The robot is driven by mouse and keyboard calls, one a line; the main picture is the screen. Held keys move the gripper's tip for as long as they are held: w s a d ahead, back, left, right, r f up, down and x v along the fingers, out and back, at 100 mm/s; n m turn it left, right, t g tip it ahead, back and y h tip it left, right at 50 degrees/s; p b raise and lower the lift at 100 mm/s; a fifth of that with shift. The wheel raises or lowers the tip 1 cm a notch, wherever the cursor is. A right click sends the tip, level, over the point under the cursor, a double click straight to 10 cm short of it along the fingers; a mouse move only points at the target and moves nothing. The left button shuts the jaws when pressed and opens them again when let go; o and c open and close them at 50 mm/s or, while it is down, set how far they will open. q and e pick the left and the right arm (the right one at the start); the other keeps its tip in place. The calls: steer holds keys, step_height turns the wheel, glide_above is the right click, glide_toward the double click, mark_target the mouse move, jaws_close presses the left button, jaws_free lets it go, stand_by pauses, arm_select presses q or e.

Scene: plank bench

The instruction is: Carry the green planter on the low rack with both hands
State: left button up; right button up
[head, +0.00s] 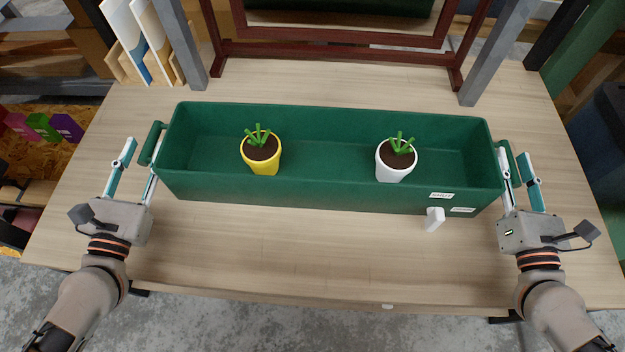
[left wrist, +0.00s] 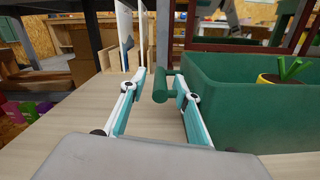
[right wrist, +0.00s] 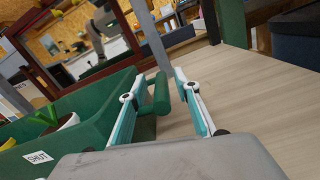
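The long green planter (head: 330,196) sits on the wooden bench top, with a yellow pot (head: 264,160) and a white pot (head: 391,172) inside, each holding a small green plant. Its left handle (left wrist: 161,85) lies between the parted fingers of my left gripper (left wrist: 160,82), which is open. Its right handle (right wrist: 161,92) lies between the parted fingers of my right gripper (right wrist: 163,88), also open. In the head view my left gripper (head: 140,162) is at the planter's left end and my right gripper (head: 520,166) at its right end.
A dark red frame (head: 340,62) stands behind the planter between grey posts (head: 497,50). White boards in a wooden holder (head: 140,45) stand at the back left. A small white block (head: 434,219) is at the planter's front.

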arm_select(q)
steer(key=s, duration=0.8)
steer(key=shift+f, duration=0.15)
arm_select(e)
steer(key=s, duration=1.2)
steer(key=shift+d+f, duration=0.1)
steer(key=shift+f, duration=0.1)
